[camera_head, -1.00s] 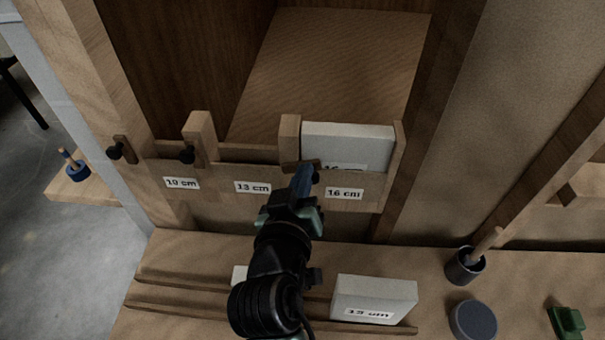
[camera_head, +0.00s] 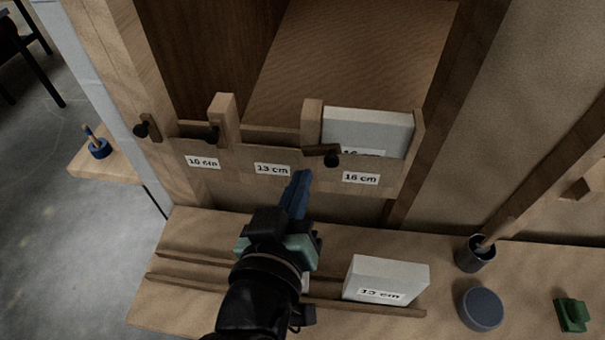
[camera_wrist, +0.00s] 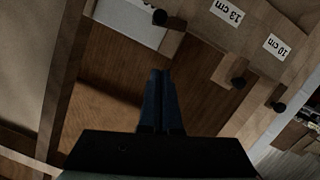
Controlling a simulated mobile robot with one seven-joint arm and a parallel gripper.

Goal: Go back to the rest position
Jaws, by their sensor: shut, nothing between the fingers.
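My gripper (camera_head: 301,180) is shut and empty, its blue fingers together. The fingers also show in the wrist view (camera_wrist: 161,75), clear of the rack's labelled board (camera_wrist: 245,30). A white block (camera_head: 368,131) stands in the 16 cm slot, and a wooden latch with a dark knob (camera_head: 331,160) lies across its left front.
A white block labelled 13 cm (camera_head: 388,274) stands on the railed bench (camera_head: 200,235). To its right are a dark cup (camera_head: 475,254), a round grey lid (camera_head: 481,309) and a green object (camera_head: 572,315). A blue item (camera_head: 98,149) sits on a side shelf at left.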

